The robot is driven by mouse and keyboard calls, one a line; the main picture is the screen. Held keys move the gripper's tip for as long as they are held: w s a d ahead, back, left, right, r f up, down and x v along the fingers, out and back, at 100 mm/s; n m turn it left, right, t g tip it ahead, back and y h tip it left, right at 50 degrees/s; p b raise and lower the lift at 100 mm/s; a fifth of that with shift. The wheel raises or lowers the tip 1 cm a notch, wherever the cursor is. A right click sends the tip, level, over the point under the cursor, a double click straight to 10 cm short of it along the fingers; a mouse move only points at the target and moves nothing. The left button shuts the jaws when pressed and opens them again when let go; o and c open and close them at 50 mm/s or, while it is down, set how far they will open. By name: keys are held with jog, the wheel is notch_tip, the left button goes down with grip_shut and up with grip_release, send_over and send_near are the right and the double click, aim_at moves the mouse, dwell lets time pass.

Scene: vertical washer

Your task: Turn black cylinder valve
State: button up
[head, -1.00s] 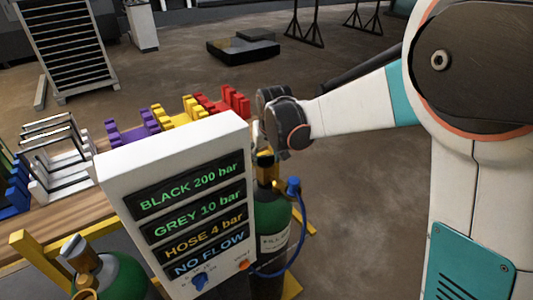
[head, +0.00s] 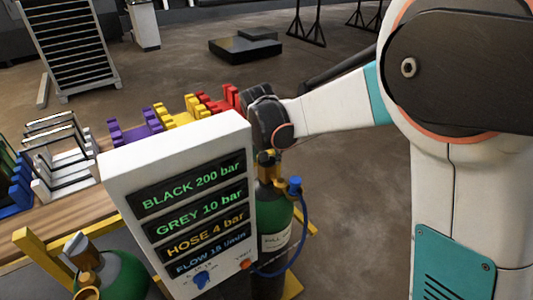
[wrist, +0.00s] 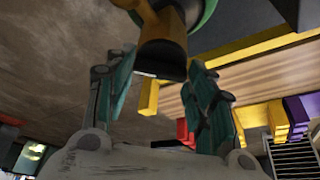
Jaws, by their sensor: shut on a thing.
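The black cylinder valve (wrist: 163,58) is a dark knob on a brass-yellow stem in the wrist view. My gripper (wrist: 160,68) has its teal fingers on either side of it and is shut on it. In the head view my gripper (head: 267,140) is over the top of the green cylinder (head: 272,215) behind the display box, hiding most of the knob. The display box (head: 180,142) reads BLACK 200 bar, GREY 10 bar, HOSE 4 bar and FLOW 15 l/min.
A second green cylinder with a grey knob (head: 76,245) stands at the lower left. A blue hose (head: 300,225) runs beside the first cylinder. A wooden table (head: 60,225) with coloured racks is on the left. Open floor lies behind.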

jog(key=o, duration=1.1)
jog(key=shift+c, duration=0.2)
notch_tip(320, 180, up, 10)
